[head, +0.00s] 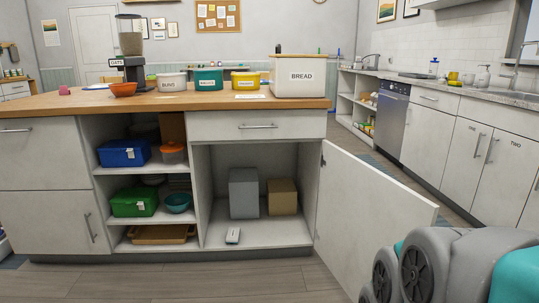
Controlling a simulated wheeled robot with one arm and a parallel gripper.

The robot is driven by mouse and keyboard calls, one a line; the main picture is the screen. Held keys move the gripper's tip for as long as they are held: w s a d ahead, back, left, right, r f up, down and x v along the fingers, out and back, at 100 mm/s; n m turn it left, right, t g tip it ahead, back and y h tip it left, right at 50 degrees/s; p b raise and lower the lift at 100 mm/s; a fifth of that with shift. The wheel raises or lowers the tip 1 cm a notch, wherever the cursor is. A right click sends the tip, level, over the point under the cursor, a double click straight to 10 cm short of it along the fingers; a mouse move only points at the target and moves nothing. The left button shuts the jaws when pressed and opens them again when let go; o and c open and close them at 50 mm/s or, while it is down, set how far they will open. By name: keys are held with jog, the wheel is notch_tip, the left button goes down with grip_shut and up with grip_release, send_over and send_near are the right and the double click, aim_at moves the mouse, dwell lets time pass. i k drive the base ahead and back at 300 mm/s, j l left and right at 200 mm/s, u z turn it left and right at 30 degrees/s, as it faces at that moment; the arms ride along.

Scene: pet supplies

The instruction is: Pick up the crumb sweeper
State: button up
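A small pale, flat object with a greyish end, which looks like the crumb sweeper (233,236), lies on the floor of the open cupboard in the kitchen island, close to its front edge. It is small in view, so its details are hard to tell. A grey box (243,193) and a tan box (282,197) stand behind it. My gripper is out of view; only grey and teal parts of my arm show at the lower right.
The cupboard door (365,210) stands open to the right, swung out toward me. Shelves left of the cupboard hold a blue box (124,153), a green box (134,203) and bowls. The wooden countertop (200,102) carries canisters and a bread bin (299,77). The floor in front is clear.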

aim_at(232, 237)
jog(key=i+l+u, duration=0.15)
jog(key=l, duration=0.3)
jog(key=i+l+u, duration=0.1)
jog(key=l, duration=0.3)
jog(key=i+l+u, duration=0.15)
jog(key=l+u, duration=0.2)
jog(key=l, duration=0.35)
jog(key=i+l+u, duration=0.1)
jog(key=l+u, duration=0.3)
jog(key=l, duration=0.35)
jog(key=l+u, duration=0.35)
jog(key=l, duration=0.35)
jog(key=i+l+u, duration=0.1)
jog(key=l, duration=0.2)
jog(key=i+l+u, duration=0.1)
jog(key=l, duration=0.25)
jog(key=i+l+u, duration=0.1)
jog(key=l, duration=0.2)
